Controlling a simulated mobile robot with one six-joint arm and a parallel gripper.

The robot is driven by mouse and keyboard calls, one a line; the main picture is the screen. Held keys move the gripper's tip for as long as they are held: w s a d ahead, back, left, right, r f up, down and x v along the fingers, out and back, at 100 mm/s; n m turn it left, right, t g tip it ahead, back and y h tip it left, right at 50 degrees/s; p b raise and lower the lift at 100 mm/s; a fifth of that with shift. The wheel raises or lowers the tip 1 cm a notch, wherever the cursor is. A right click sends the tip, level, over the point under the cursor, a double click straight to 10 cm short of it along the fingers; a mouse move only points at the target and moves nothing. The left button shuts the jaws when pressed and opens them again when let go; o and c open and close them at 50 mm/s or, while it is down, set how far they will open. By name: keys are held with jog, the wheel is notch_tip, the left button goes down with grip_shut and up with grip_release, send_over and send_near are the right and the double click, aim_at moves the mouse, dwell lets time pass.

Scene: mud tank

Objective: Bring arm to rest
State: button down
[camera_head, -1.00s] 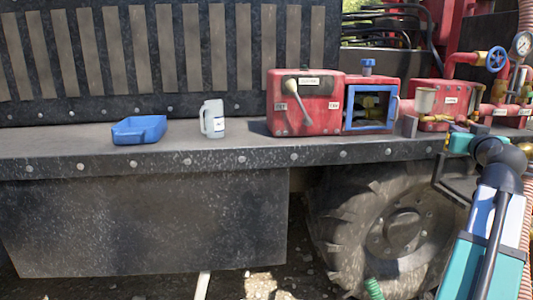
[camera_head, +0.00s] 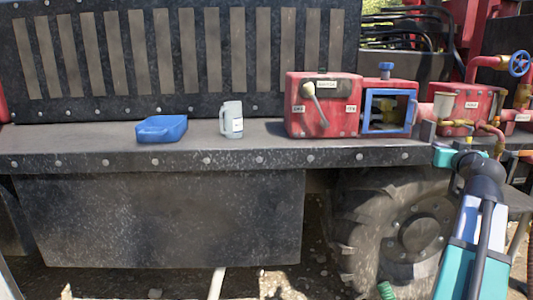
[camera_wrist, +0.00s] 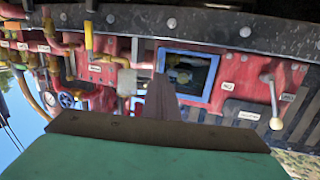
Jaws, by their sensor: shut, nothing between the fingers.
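My arm reaches up from the lower right in the head view, with my teal gripper (camera_head: 444,156) low at the front edge of the shelf. In the wrist view my gripper's brown fingers (camera_wrist: 162,88) are together with nothing held between them. They overlap the picture of a blue-framed opening (camera_wrist: 187,75); whether they touch anything there cannot be told. The fingertips are not clear in the head view.
On the shelf (camera_head: 80,157) stand a blue tray (camera_head: 162,129), a grey-white jug (camera_head: 231,120) and a red lever box (camera_head: 345,118) beside the blue-framed box (camera_head: 388,110). Red pipes and valves (camera_head: 490,75) crowd the right. A wheel (camera_head: 400,225) is below.

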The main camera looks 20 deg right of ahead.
jog(key=w+a+f+n+g+y+p, duration=0.1)
jog(key=w+a+f+y, duration=0.1)
jog(key=w+a+f, duration=0.5)
jog(key=w+a+f+n+y+p, duration=0.15)
jog(key=w+a+f, duration=0.3)
jog(key=f, duration=0.55)
jog(key=w+a+f+g+y, duration=0.1)
jog(key=w+a+f+y, duration=0.2)
jog(key=w+a+f, duration=0.4)
jog(key=s+a+f+n+g+y+p, duration=0.25)
jog(key=a+f+g+y, duration=0.2)
jog(key=a+f, duration=1.95)
jog(key=s+a+f+n+g+p, duration=0.1)
jog(key=s+a+f+g, duration=0.3)
jog(key=s+a+f, duration=0.55)
jog(key=s+a+f+n+g+p, duration=0.1)
jog(key=s+a+f+g, duration=0.3)
jog(key=s+a+f, duration=0.55)
jog(key=s+f+n+g+h, duration=0.1)
jog(key=s+f+g, duration=0.1)
jog(key=s+f, duration=0.45)
jog(key=s+f+g, duration=0.1)
jog(key=s+f, duration=0.2)
jog(key=s, duration=0.6)
jog(key=s+d+m+g+h, duration=0.2)
jog(key=s+d+g, duration=0.1)
jog(key=s, duration=0.5)
jog(key=shift+s+d+r, duration=0.3)
jog(key=shift+s+d, duration=0.05)
jog(key=shift+d, duration=0.4)
